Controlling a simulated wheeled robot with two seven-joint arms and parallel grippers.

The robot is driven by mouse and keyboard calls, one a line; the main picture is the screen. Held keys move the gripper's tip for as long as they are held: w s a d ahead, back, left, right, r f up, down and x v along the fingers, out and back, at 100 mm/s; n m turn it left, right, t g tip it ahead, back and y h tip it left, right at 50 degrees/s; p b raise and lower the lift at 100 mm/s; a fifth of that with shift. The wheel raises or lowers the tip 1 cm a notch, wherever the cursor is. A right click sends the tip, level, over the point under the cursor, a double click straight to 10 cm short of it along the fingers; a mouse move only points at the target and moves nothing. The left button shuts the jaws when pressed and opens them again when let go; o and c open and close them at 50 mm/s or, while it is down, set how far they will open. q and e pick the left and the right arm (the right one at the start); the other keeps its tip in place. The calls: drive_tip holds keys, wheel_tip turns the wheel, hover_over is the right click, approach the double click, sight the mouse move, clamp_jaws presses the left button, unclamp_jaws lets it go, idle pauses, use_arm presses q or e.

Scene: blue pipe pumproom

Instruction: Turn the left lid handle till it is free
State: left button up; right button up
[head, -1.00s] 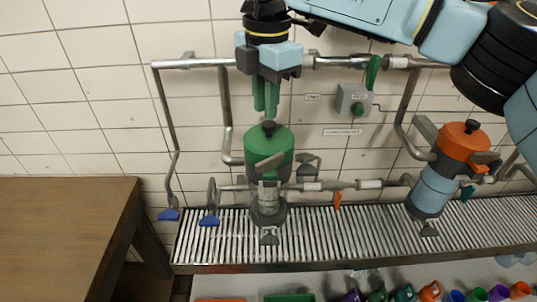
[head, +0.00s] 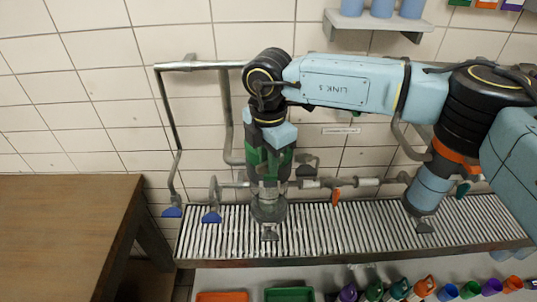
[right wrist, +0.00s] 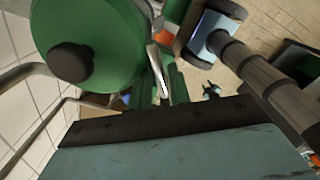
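The left pump has a green lid (right wrist: 112,38) with a black knob (right wrist: 70,62), seen large in the right wrist view. The grey lid handle (right wrist: 157,70) sticks out beside the lid there. My right gripper (head: 269,165) is pointing down over the left pump in the head view and hides most of the green lid. In the right wrist view its green fingers (right wrist: 165,82) are at the handle, which seems to lie between them. Whether they press on it I cannot tell. My left gripper is not in view.
A right pump with an orange lid (head: 452,154) stands on the metal grating (head: 340,228), partly behind my right arm. Pipes run along the tiled wall. A wooden table (head: 60,235) is at the left. Coloured cups and trays (head: 290,295) line the bottom edge.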

clamp_jaws()
